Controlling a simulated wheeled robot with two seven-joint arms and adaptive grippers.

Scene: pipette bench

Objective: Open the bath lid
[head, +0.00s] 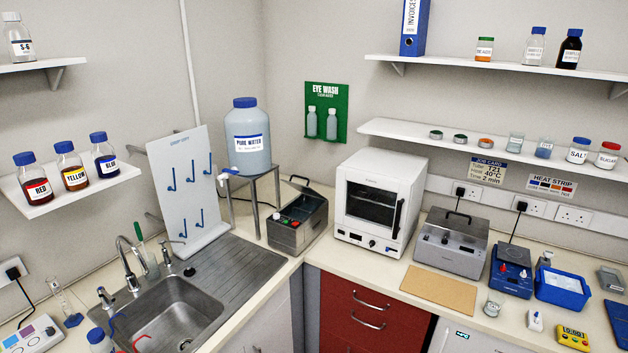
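A steel box-shaped bath (447,252) stands on the right-hand counter, right of the white oven. Its flat lid (455,229) lies on top, shut, with a dark arched handle (459,215) standing up from it. Small controls show on its front face. Its inside is hidden by the lid. A second grey box (299,225) with a dark handle and red and green parts on top stands in the corner; I cannot tell what it is. Neither of my grippers is in view.
A white oven (380,205) stands close left of the bath, and a blue device (511,268) close right. A tan board (439,289) lies in front of the bath. A shelf (470,143) with jars hangs above. A sink (165,310) is at the left.

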